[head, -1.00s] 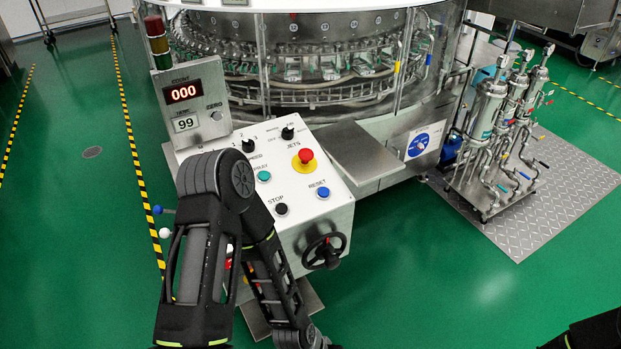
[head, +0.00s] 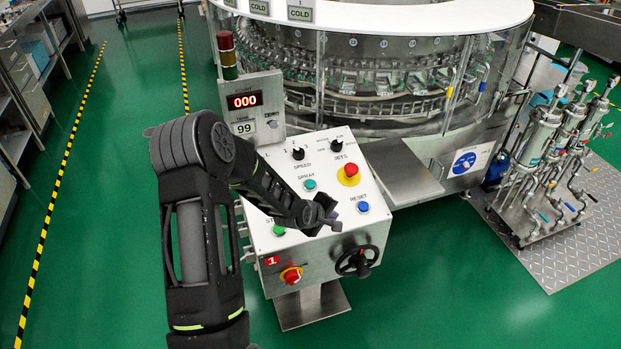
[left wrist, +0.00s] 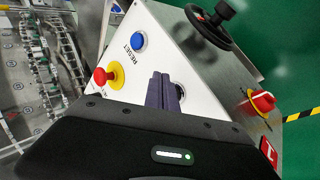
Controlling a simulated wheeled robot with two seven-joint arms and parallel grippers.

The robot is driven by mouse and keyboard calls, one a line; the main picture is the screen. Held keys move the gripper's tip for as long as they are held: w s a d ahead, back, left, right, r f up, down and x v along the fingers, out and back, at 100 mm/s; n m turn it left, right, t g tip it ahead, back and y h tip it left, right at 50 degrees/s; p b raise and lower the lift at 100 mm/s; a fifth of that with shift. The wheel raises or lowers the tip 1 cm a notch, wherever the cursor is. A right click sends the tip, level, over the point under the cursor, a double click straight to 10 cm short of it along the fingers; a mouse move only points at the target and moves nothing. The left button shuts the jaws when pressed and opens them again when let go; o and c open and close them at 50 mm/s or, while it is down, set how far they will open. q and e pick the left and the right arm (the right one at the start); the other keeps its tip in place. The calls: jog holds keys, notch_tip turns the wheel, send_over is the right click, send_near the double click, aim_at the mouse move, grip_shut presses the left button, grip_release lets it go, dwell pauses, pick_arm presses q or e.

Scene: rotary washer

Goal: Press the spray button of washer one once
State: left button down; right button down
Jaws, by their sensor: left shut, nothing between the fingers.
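The spray button (head: 310,185) is a small teal button on the white sloping panel (head: 335,150) of the console, under the word SPRAY. A red plate with a 1 (head: 271,261) is on the console's front. My left gripper (head: 334,225) is shut and empty over the lower part of the panel, below and right of the spray button in the head view and apart from it. In the left wrist view its closed fingers (left wrist: 163,92) show over the panel; the spray button is out of sight there. My right gripper is not in view.
Near the left gripper are the blue RESET button (head: 363,206), a green button (head: 279,230) and a black handwheel (head: 357,261). A red emergency knob (head: 351,170) on yellow sits right of spray. The display (head: 244,101) reads 000. The rotary washer (head: 380,75) stands behind.

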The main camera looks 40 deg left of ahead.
aim_at(310, 184)
pick_arm(q)
jog(key=w+a+r+n+t+y+p, duration=0.1)
jog(key=w+a+r+n+t, duration=0.1)
jog(key=w+a+r+n, duration=0.3)
jog(key=a+r+n, duration=0.4)
jog(key=a+r, duration=0.1)
jog(key=r, duration=0.1)
jog(key=shift+a+n+y, duration=0.25)
jog(key=shift+n+y, duration=0.15)
jog(key=shift+w+a+f+b, duration=0.25)
jog(key=shift+f+b, duration=0.6)
jog(key=shift+f, duration=0.55)
jog(key=shift+w+a+f+b, duration=0.2)
jog(key=shift+a+f+b, duration=0.2)
jog(key=shift+f+b, duration=0.75)
jog(key=shift+w+a+f+b, duration=0.25)
jog(key=shift+f+b, duration=0.35)
jog(key=shift+f, duration=1.05)
jog(key=shift+f, duration=0.15)
jog(key=shift+a+f+b, duration=0.1)
jog(key=shift+f+b, duration=0.15)
jog(key=shift+b, duration=0.05)
